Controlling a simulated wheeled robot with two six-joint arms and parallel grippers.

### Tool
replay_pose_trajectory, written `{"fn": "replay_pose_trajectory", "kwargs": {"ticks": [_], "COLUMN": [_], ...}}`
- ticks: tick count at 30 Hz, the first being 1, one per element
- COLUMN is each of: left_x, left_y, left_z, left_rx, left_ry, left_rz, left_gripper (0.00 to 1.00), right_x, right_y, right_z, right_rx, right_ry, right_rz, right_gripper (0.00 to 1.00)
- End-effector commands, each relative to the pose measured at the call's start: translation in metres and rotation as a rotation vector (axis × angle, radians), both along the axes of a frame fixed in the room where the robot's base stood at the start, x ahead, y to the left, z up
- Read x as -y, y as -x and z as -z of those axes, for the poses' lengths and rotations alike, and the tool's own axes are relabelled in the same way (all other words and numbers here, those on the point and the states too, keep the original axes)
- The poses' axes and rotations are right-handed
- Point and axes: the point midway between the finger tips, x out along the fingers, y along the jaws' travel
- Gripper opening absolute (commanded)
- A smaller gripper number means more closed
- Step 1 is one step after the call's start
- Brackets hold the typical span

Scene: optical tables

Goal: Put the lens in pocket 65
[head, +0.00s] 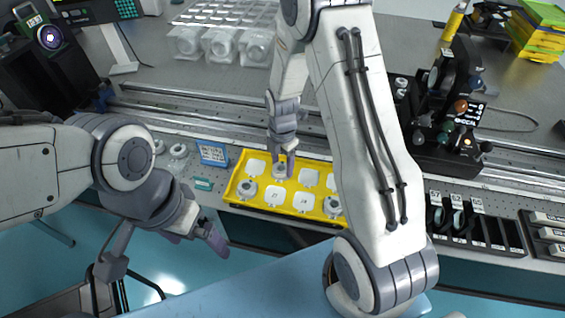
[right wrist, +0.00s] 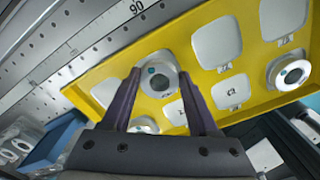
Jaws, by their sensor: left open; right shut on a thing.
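My right gripper (head: 283,158) reaches down over the yellow tray (head: 236,201). It is shut on a round lens (head: 279,171) in a pale ring mount at the tray's back row. In the right wrist view the lens (right wrist: 158,73) sits between the two dark fingers (right wrist: 160,98); I cannot tell whether it touches the tray. My left gripper (head: 208,236) is open and empty at the lower left.
Other ring-mounted lenses (head: 248,189) (right wrist: 290,72) sit in tray pockets; other pockets hold only white pads. A small blue-framed sign (head: 212,153) stands left of the tray. A tall black optical device (head: 452,110) stands behind the rack. A metal rail runs behind the tray.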

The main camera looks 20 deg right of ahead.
Motion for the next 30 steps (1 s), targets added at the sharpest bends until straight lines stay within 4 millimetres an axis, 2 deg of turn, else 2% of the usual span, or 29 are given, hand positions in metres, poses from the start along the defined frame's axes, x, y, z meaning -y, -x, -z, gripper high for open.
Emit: {"fn": "replay_pose_trajectory", "kwargs": {"ticks": [12,13,14,15,24,27,30], "left_x": [0.0,0.0,0.0,0.0,0.0,0.0,0.0], "left_y": [0.0,0.0,0.0,0.0,0.0,0.0,0.0], "left_z": [0.003,0.002,0.001,0.001,0.0,0.0,0.001], "left_rx": [0.0,0.0,0.0,0.0,0.0,0.0,0.0], "left_ry": [0.0,0.0,0.0,0.0,0.0,0.0,0.0], "left_rz": [0.0,0.0,0.0,0.0,0.0,0.0,0.0], "left_gripper": [1.0,1.0,1.0,1.0,1.0,1.0,1.0], "right_x": [0.0,0.0,0.0,0.0,0.0,0.0,0.0], "right_y": [0.0,0.0,0.0,0.0,0.0,-0.001,-0.002], "right_z": [0.007,0.006,0.006,0.006,0.004,-0.002,-0.016], "right_rx": [0.002,0.002,0.002,0.002,0.002,0.003,0.007], "right_ry": [0.0,0.0,0.0,0.0,0.0,0.0,0.001], "right_rz": [0.0,0.0,0.0,0.0,0.0,0.0,0.0], "right_gripper": [0.05,0.72,0.83,0.9,0.9,0.9,0.9]}}
